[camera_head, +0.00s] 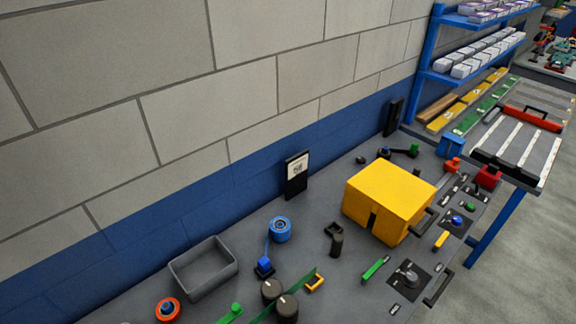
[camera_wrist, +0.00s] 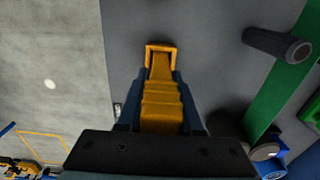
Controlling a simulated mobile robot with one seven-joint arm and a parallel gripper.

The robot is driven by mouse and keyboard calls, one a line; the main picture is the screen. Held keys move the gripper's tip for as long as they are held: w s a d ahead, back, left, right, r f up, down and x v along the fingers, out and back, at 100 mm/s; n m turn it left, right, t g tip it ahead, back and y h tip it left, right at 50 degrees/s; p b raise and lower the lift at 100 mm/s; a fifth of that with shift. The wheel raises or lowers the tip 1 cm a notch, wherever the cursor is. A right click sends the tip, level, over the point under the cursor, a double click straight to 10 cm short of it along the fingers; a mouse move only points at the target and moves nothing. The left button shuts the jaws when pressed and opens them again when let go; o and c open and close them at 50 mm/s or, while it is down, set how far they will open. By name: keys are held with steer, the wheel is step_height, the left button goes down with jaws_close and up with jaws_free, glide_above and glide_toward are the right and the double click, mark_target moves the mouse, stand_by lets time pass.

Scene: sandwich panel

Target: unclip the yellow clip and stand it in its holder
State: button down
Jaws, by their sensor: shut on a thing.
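My gripper (camera_wrist: 161,78) shows in the wrist view, its two dark blue fingers shut on the yellow clip (camera_wrist: 160,104). The clip runs between the fingers, with a stepped body. A square orange-yellow loop (camera_wrist: 161,46) shows just past the fingertips; I cannot tell whether it is part of the clip or a separate piece behind it. In the head view my gripper is out of sight. A small yellow open frame (camera_head: 315,283) lies there on the bench beside the green panel (camera_head: 284,297); I cannot tell whether it is the holder.
Dark round knobs (camera_head: 287,306) stand against the green panel. A grey bin (camera_head: 203,268), a blue reel (camera_head: 280,230) and a big yellow box (camera_head: 388,200) stand on the bench. In the wrist view a dark cylinder (camera_wrist: 277,45) lies at the right, near the green panel (camera_wrist: 278,98).

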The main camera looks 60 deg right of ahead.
steer(key=shift+f, duration=0.1)
steer(key=shift+c, duration=2.4)
jaws_free()
step_height(320, 180, up, 7)
steer(key=p, duration=0.7)
steer(key=shift+p, duration=0.35)
